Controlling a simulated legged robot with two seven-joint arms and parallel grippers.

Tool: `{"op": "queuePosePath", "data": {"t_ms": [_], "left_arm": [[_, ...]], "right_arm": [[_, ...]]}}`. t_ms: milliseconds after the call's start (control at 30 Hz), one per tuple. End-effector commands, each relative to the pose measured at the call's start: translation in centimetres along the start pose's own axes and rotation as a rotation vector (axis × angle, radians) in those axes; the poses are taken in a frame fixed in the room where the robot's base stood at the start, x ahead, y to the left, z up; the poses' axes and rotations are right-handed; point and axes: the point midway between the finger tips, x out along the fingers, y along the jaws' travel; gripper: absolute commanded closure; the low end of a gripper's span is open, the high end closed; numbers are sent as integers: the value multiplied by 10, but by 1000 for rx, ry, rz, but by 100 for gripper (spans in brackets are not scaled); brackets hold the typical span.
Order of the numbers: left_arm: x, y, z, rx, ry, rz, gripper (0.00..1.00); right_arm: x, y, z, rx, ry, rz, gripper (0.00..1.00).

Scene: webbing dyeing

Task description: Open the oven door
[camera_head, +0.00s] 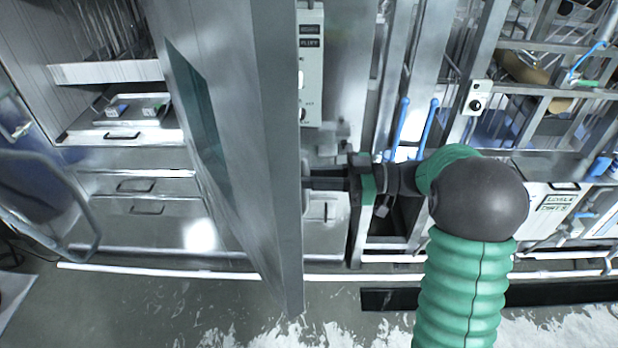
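The oven door (269,130) is a tall grey metal panel with a dark greenish window (198,110). It stands swung out towards me, almost edge-on, with open space to its left. My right gripper (318,180) is on the right side of the door, its dark fingers pointing left at the panel. They reach close to the door's edge face, but I cannot tell whether they touch it. No handle is clearly visible, and I cannot tell whether the fingers are shut. My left gripper is not in view.
Grey drawers (145,185) and a shelf with small items (130,110) are at the left. A control panel (311,65) is behind the door. Metal racks with blue handles (428,125) stand at the right. The floor (150,310) in front is mostly clear.

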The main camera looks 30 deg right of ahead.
Motion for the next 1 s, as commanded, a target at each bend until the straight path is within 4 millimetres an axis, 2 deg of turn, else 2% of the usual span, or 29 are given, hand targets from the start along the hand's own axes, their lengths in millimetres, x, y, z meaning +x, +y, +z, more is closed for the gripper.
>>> {"op": "queuePosePath", "data": {"t_ms": [33, 200, 667, 767, 1000], "left_arm": [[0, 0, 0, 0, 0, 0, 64], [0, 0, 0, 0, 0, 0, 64], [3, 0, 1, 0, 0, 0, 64], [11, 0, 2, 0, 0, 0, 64], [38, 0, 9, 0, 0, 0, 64]], "right_arm": [[0, 2, 0, -2, 1, 5, 81], [0, 1, 0, -2, 2, 3, 60], [-5, 0, 0, -3, 3, 2, 60], [-19, 2, 3, -3, 3, 5, 60], [-87, 4, 8, -2, 1, 6, 60]]}}
